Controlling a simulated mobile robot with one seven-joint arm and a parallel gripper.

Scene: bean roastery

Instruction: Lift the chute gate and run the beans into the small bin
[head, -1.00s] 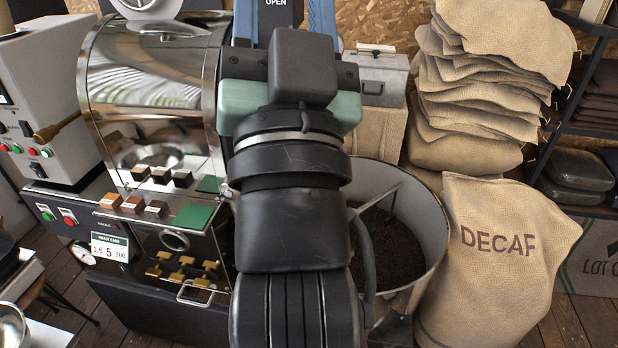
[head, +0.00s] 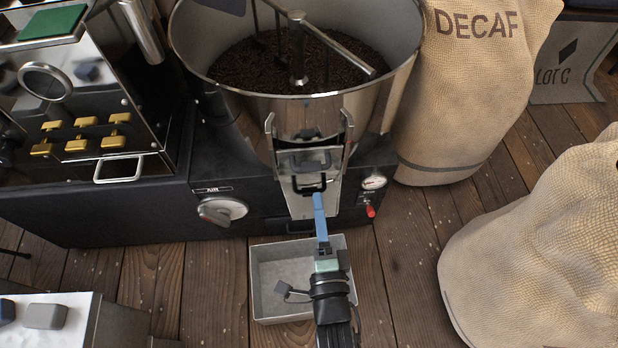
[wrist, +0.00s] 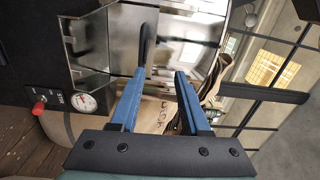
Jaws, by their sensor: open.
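The chute gate (head: 300,160) is a metal plate between two upright rails on the front of the steel bean drum, with a black loop handle (head: 309,188) low on it. My gripper (head: 319,197) has blue fingers, is open, and points at the handle from just below it in the head view. In the wrist view my gripper (wrist: 160,75) shows its fingers apart, with a dark handle-like bar (wrist: 148,45) just beyond the left fingertip. I cannot tell if they touch. Dark beans (head: 260,63) lie in the drum. The small bin (head: 253,285) sits below the chute, partly hidden by my arm.
An air knob (head: 221,210) is left of the chute; a gauge (head: 374,182) and red-tipped lever (head: 370,210) are right of it. A DECAF sack (head: 470,100) and another sack (head: 540,250) stand at right. Wooden floor (head: 405,260) is clear between bin and sack.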

